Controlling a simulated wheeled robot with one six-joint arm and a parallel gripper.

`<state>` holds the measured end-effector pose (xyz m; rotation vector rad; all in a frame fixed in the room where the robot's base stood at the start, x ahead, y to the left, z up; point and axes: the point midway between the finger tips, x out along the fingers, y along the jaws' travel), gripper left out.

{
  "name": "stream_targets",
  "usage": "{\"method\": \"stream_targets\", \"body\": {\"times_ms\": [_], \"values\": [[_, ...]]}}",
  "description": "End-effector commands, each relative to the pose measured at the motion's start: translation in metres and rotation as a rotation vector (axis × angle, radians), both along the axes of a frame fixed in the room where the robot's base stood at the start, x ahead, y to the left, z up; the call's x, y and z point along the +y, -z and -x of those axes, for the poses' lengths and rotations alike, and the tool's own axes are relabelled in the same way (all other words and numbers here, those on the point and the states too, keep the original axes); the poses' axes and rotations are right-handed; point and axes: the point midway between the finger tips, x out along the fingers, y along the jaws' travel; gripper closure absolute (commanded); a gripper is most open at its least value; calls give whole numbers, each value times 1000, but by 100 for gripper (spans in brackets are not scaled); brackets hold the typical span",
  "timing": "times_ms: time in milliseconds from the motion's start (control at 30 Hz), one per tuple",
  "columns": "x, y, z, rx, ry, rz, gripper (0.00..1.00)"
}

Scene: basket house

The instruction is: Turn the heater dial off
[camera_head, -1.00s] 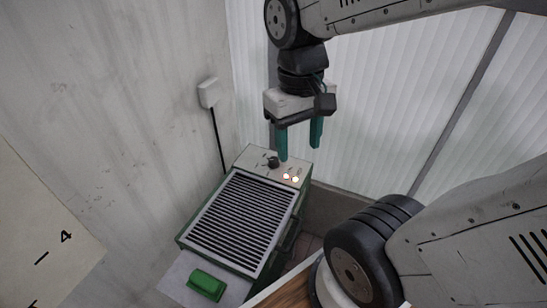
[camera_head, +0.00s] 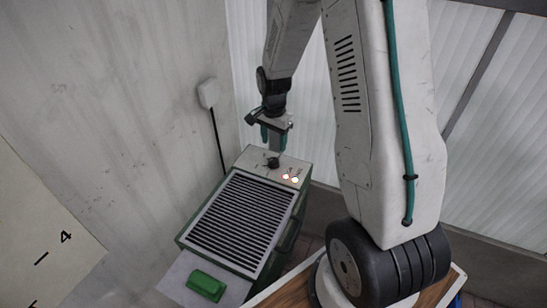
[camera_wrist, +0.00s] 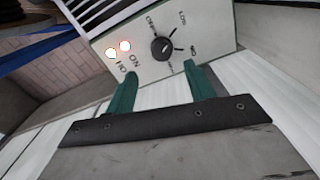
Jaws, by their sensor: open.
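The heater (camera_head: 240,225) is a green box with a dark slatted grille and a pale control panel at its far end. The black round dial (camera_head: 272,162) is on that panel. In the wrist view the dial (camera_wrist: 162,47) has a pale pointer mark and small labels around it, too small to read surely. Two lamps (camera_head: 290,178) glow beside it, marked in the wrist view with ON and a partly readable word. My gripper (camera_head: 273,143) points down just above the dial. In the wrist view its green fingers (camera_wrist: 158,78) are apart and empty, with the dial beyond the gap between their tips.
A wall box (camera_head: 209,94) with a black cable is on the left wall. A green block (camera_head: 206,285) lies on a pale plate at the heater's near end. Ribbed white panels stand close behind the heater. A dark handle sits on the heater's right side.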

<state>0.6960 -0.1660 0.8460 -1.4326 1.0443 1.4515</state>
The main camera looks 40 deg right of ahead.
Motion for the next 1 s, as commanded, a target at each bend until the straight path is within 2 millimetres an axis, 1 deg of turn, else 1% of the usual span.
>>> {"method": "stream_targets", "body": {"times_ms": [167,500,600,733,967,1000], "values": [[0,8,-2,-11,58,3,46],[0,60,-1,-9,56,3,46],[0,70,-1,-9,56,4,46],[0,78,-1,-11,55,3,46],[0,79,-2,-12,55,4,46],[0,78,-1,-12,55,4,49]]}}
